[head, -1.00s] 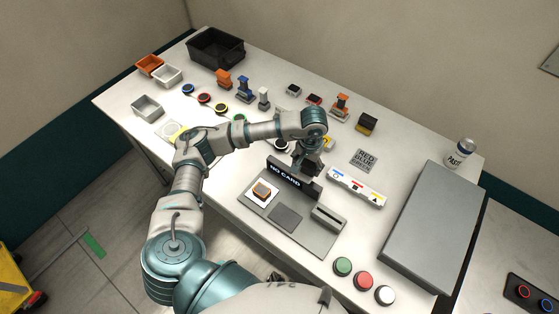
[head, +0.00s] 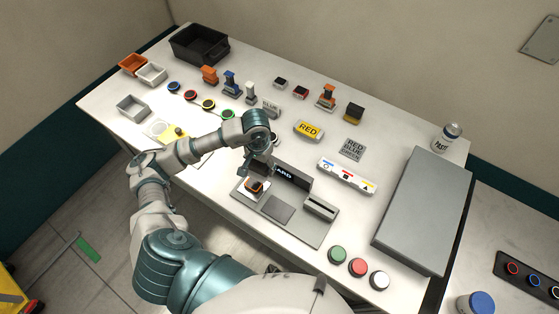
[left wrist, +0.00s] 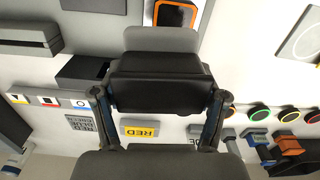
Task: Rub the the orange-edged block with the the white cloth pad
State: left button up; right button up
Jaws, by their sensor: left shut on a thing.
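The orange-edged block (head: 254,185) is small and dark-topped. It lies on a white square on the grey card plate, and it also shows at the top of the left wrist view (left wrist: 176,14). My left gripper (head: 245,168) is just above and to the left of the block in the head view. It is shut on a pale, flat pad (left wrist: 160,40), which looks like the white cloth pad and appears grey in shade. The dark fingers hide most of the pad. I cannot tell whether pad and block touch. My right gripper is not in view.
The sign block (head: 292,175) stands behind the orange-edged block, and a slotted block (head: 321,207) is to its right. Green, red and white buttons (head: 357,267) are at the front edge. A large grey box (head: 425,205) fills the right side. A yellow RED block (head: 308,130) lies behind.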

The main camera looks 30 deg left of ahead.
pick_arm(q)
jog(key=shift+s+a, duration=0.85)
jog(key=shift+a, duration=0.25)
jog(key=b, duration=0.2)
send_over(254, 182)
notch_tip(254, 182, down, 5)
jog(key=shift+w+d+r, duration=0.15)
jog(key=shift+f, duration=0.65)
jog(key=shift+f+b, duration=0.2)
jog(key=shift+b, duration=0.25)
dwell(0.5)
jog(key=shift+f+b, duration=0.15)
jog(key=shift+b, duration=0.35)
dwell(1.0)
